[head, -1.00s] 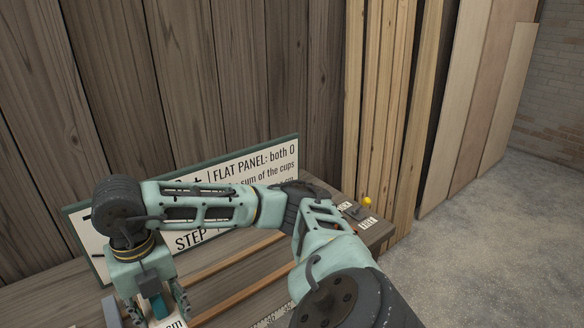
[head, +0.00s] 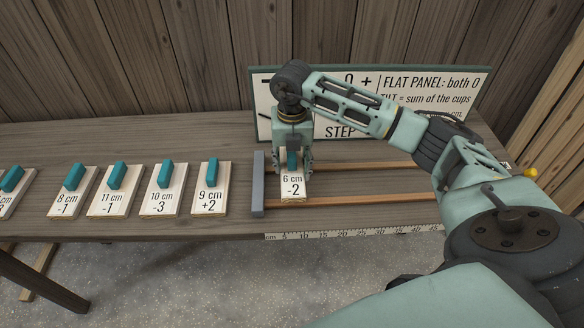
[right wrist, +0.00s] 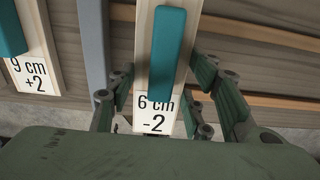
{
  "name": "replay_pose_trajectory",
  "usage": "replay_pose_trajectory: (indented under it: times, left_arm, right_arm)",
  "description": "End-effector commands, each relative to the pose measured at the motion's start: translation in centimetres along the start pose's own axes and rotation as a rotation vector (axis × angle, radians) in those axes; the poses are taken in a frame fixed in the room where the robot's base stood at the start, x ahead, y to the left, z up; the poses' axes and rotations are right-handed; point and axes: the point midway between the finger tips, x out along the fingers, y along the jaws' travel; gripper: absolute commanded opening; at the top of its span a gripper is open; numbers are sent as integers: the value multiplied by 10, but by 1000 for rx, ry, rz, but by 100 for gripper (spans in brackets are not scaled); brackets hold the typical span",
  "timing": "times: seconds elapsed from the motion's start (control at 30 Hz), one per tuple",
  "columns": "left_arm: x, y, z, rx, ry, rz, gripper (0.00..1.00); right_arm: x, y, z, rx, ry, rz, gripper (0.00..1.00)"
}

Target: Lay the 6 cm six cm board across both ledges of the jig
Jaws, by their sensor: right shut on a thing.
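The 6 cm board (head: 292,187) is pale, marked "6 cm -2", with a teal handle (head: 292,160). My right gripper (head: 292,165) is shut on it from above, its fingers on either side of the handle. In the right wrist view the board (right wrist: 152,118) lies between the fingers (right wrist: 160,92). The jig has two orange-brown ledges, a back one (head: 370,167) and a front one (head: 370,201), with a grey stop (head: 258,185) at their left end. The board is over the ledges just right of the stop; I cannot tell whether it touches them. My left gripper is out of view.
Left of the stop lie several boards with teal handles, the nearest being the 9 cm board (head: 211,190). A sign (head: 440,88) stands behind the jig. A ruler strip (head: 350,232) runs along the bench's front edge. The ledges right of the board are bare.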

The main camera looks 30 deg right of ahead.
Motion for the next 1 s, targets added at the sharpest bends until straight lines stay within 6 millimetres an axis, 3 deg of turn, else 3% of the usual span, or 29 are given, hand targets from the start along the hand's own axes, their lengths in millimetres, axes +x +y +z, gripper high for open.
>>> replay_pose_trajectory:
  times: [0.17,0.4,0.8,0.83,1.0]
  left_arm:
    - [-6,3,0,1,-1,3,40]
    - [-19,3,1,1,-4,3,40]
    - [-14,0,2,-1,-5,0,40]
    - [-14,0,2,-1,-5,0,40]
    - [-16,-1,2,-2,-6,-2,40]
  right_arm:
    - [8,1,5,0,2,-1,17]
    - [40,1,5,1,1,-2,17]
    - [48,1,6,0,-1,0,17]
    - [48,1,6,0,0,-1,47]
    - [47,1,5,0,0,-1,62]
